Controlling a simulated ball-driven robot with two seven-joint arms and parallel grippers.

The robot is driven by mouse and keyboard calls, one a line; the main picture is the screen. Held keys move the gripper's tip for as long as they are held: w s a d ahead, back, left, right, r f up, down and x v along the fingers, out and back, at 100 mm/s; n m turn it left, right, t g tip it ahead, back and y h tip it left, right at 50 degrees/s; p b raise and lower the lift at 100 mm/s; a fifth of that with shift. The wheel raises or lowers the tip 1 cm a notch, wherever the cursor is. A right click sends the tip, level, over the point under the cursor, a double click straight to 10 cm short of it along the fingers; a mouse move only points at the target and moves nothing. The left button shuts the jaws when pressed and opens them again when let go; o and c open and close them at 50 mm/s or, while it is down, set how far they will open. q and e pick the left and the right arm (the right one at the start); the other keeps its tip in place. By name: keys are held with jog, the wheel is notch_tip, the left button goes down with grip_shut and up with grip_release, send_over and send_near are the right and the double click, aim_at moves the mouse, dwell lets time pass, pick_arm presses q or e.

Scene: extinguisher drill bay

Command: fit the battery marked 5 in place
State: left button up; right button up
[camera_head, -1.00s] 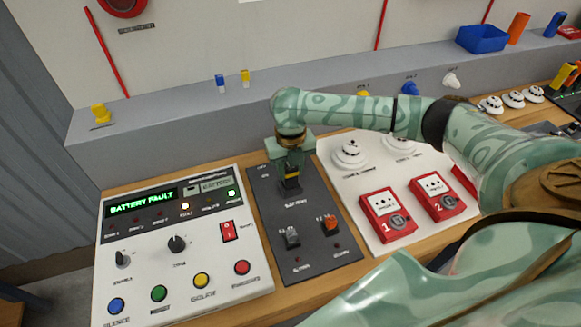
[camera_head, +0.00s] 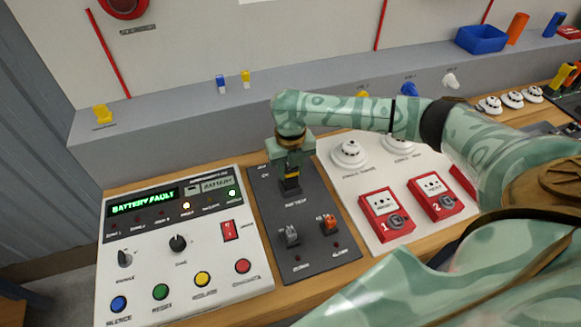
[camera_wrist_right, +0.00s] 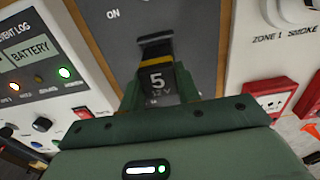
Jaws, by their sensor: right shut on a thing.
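The battery marked 5 (camera_wrist_right: 158,82) is a dark block with yellow edging and a white 5 facing the right wrist camera. In the head view, the battery (camera_head: 290,183) is upright over the upper part of the dark panel (camera_head: 318,257), above the lettering there. My right gripper (camera_head: 290,172) is shut on it from above; the gripper's green body (camera_wrist_right: 170,135) fills the lower wrist view. The battery's lower end meets the dark panel in the picture, but I cannot tell how deep it sits. My left gripper is out of view.
The white control panel (camera_head: 195,270) at left shows green "BATTERY FAULT" text (camera_head: 145,201) and a lit amber lamp. Red call points (camera_head: 386,213) (camera_head: 437,195) and white detectors (camera_head: 349,153) lie to the right. A grey ledge (camera_head: 180,133) runs behind.

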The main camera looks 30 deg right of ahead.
jog(key=shift+p, duration=0.5)
jog(key=shift+f+b, duration=0.5)
jog(key=shift+f, duration=1)
dwell(1.1)
jog(key=o, duration=1.6)
jog(key=shift+r, duration=0.1)
notch_tip(320, 180, up, 7)
jog(key=p, duration=0.8)
